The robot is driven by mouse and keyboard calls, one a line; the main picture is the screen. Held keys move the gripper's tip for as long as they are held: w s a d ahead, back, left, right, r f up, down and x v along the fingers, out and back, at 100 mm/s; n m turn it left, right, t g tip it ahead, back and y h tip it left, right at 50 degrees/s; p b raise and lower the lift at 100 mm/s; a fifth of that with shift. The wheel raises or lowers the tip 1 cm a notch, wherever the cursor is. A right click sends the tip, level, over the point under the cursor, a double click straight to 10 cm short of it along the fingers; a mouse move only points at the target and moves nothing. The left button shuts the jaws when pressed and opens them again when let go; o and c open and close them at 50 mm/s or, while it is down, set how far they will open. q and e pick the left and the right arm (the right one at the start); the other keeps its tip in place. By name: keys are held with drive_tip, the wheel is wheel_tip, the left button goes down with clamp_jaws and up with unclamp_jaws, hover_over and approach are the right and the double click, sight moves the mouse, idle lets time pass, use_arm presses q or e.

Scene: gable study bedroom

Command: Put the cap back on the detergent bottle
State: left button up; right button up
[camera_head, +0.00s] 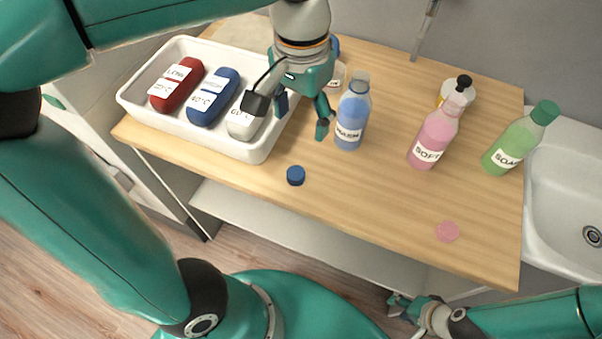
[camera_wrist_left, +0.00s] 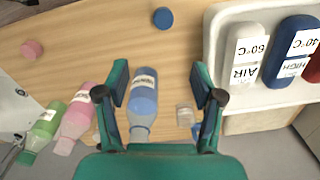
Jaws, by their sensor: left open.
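The blue bottle (camera_head: 352,115), its label seeming to read WASH, stands upright on the wooden table with an uncapped, clear neck. It also shows in the left wrist view (camera_wrist_left: 143,100), between my fingers in the picture. A blue cap (camera_head: 296,175) lies on the table near the front edge, apart from the bottle; the left wrist view shows it at the top (camera_wrist_left: 163,17). My left gripper (camera_head: 303,117) is open and empty, pointing down above the table, left of the blue bottle. My right gripper (camera_head: 398,304) is low, beyond the table's front edge; its jaws are unclear.
A white tray (camera_head: 132,97) with red, blue and white labelled containers stands left. A pink disc (camera_head: 447,231) lies near the front. A sink (camera_head: 565,190) adjoins. The table's front middle is clear.

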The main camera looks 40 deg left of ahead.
use_arm(q)
hover_over(297, 171)
drive_tip(key=f, duration=0.7)
drive_tip(key=f+b, duration=0.1)
drive_tip(key=f, duration=0.2)
drive_tip(key=shift+w+d+f, duration=0.25)
drive_tip(key=shift+f, duration=0.15)
drive_tip(key=f, duration=0.4)
drive_tip(key=shift+s+a+f, duration=0.1)
drive_tip(key=shift+s+a, duration=0.2)
drive_tip(key=shift+s, duration=0.05)
drive_tip(key=shift+f, duration=0.5)
drive_tip(key=shift+c, duration=0.3)
drive_tip(key=c, duration=0.8)
